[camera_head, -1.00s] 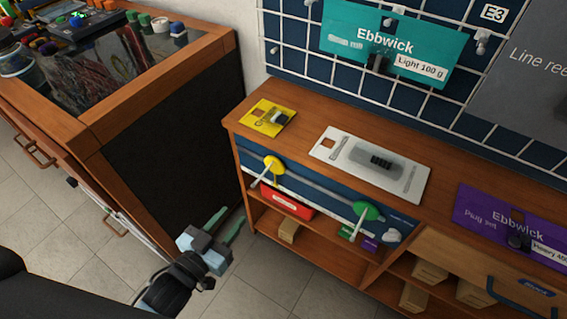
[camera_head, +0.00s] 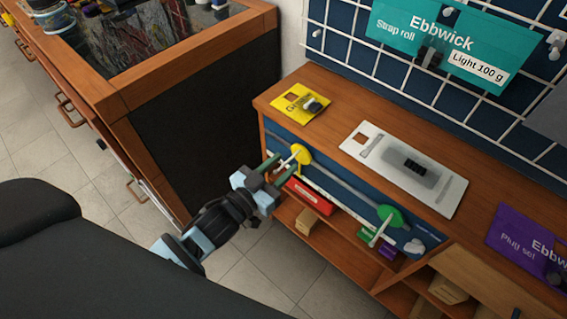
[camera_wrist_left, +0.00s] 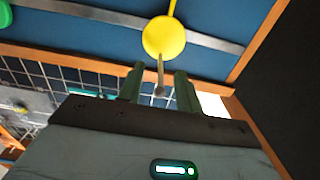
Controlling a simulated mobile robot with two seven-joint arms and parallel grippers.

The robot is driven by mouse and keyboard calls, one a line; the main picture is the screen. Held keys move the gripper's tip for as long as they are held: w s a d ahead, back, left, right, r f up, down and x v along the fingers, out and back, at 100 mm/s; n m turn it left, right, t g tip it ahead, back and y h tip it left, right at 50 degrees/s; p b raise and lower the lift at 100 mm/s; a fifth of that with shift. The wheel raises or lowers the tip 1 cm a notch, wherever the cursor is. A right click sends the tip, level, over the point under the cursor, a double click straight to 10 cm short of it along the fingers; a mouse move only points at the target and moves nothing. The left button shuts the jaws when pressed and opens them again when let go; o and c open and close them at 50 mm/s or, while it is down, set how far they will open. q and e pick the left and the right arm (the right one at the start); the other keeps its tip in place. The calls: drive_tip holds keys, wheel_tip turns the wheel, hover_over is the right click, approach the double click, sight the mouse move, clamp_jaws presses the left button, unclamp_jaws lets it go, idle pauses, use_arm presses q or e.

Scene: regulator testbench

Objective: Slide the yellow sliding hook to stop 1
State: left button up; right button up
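The yellow sliding hook (camera_head: 301,153) is a round yellow disc with a pale peg, on a grey rail (camera_head: 345,190) along the blue front of the wooden bench. It sits near the rail's left end. My left gripper (camera_head: 282,168) is open right in front of it. In the left wrist view the yellow hook's disc (camera_wrist_left: 159,38) is just beyond the fingertips. Its peg reaches between the two green fingers of the left gripper (camera_wrist_left: 159,78), with a gap visible on both sides. I cannot make out a stop 1 marking. My right gripper is not in view.
A green hook (camera_head: 390,217) sits farther right on the same rail. A red box (camera_head: 309,197) is on the shelf below the yellow hook. A yellow card (camera_head: 299,102) and a white panel (camera_head: 420,185) lie on the bench top. A dark-sided cabinet (camera_head: 205,120) stands at left.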

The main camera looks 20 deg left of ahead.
use_arm(q)
drive_tip(key=shift+w+d, duration=0.2)
drive_tip(key=shift+w, duration=0.4)
clamp_jaws()
